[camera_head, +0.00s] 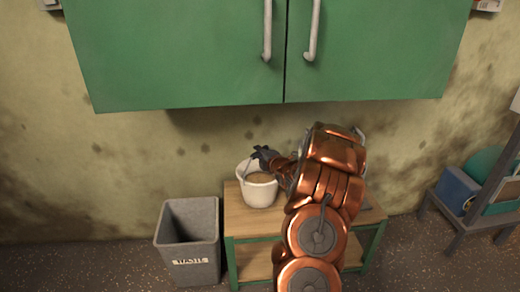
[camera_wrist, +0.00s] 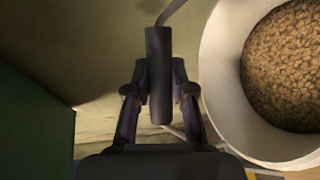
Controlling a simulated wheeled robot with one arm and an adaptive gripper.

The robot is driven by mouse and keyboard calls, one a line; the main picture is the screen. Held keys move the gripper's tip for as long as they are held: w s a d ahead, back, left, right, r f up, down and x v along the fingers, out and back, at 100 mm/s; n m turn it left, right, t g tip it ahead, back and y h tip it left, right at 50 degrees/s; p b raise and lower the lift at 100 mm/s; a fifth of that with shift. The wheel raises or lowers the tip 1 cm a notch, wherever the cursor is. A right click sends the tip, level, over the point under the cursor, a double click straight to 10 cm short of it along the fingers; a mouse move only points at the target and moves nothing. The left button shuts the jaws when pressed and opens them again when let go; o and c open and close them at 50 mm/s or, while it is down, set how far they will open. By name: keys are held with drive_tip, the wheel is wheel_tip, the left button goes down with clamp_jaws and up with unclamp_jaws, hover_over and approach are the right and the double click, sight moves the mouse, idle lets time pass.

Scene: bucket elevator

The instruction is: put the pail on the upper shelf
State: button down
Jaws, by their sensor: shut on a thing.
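The pail (camera_head: 262,196) is white and upright, filled with brown, granular stuff. It shows at the right edge of the wrist view (camera_wrist: 222,75). My gripper (camera_head: 264,156) is at the pail's upper rim in the head view. In the wrist view my gripper (camera_wrist: 159,92) is shut on the dark grip of the pail's handle (camera_wrist: 158,50), with the pail to its right. A wooden stand (camera_head: 240,222) with a green frame has a top board and a lower board (camera_head: 257,262). The pail is at the top board; I cannot tell whether it touches it.
A green cabinet (camera_head: 180,60) with two closed doors hangs above on the wall. A grey waste bin (camera_head: 188,243) stands left of the stand. At the right, a grey rack (camera_head: 450,215) holds a blue box (camera_head: 457,190). My arm covers the stand's right part.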

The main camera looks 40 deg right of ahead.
idle(0.3)
drive_tip(key=c, duration=1)
unclamp_jaws()
drive_tip(key=shift+s+r, duration=0.1)
drive_tip(key=shift+s, duration=0.1)
drive_tip(key=v, duration=1.1)
drive_tip(key=shift+s, duration=0.3)
